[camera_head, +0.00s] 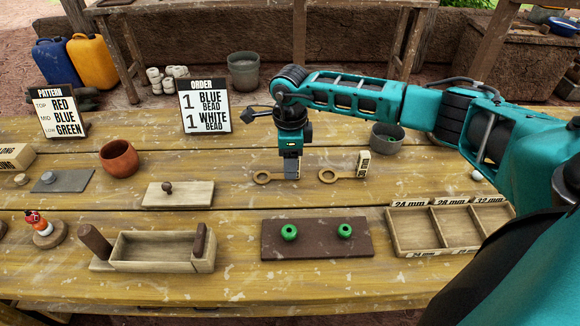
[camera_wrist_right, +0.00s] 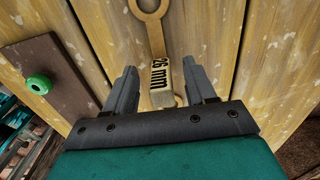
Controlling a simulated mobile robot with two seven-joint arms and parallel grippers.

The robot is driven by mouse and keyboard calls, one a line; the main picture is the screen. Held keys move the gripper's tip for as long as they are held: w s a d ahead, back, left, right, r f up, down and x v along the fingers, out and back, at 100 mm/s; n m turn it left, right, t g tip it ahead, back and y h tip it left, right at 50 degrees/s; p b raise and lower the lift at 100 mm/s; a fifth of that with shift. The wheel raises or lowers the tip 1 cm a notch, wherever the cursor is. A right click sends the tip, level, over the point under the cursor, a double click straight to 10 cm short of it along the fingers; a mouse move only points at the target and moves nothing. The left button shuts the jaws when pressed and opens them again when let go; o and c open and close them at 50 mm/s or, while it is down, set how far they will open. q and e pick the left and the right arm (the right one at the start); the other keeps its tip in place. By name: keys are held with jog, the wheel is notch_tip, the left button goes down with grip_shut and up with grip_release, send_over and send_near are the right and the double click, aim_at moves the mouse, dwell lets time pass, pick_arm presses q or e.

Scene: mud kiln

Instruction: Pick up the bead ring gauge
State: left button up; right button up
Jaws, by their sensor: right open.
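A flat tan bead ring gauge (camera_head: 276,177) lies on the wooden table, its ring to the left. My right gripper (camera_head: 291,174) points down over its handle end and hides the block there. In the right wrist view the gauge's block (camera_wrist_right: 161,82), lettered "26 mm" as far as I can read, sits between the two spread fingers, with gaps at the sides. My right gripper is open. A second ring gauge (camera_head: 344,175) lies just to the right, with an upright labelled block. My left gripper is not in view.
A brown board (camera_head: 315,250) with two green beads lies in front, and a compartment tray (camera_head: 397,237) at the right. A grey cup (camera_head: 386,138) stands behind the second gauge. A small board with a knob (camera_head: 190,197) and a wooden box (camera_head: 155,267) are at left.

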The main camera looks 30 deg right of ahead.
jog(key=shift+f, duration=0.35)
jog(key=shift+c, duration=0.3)
grip_shut()
jog(key=shift+r, duration=0.1)
notch_tip(320, 180, up, 20)
dwell(0.4)
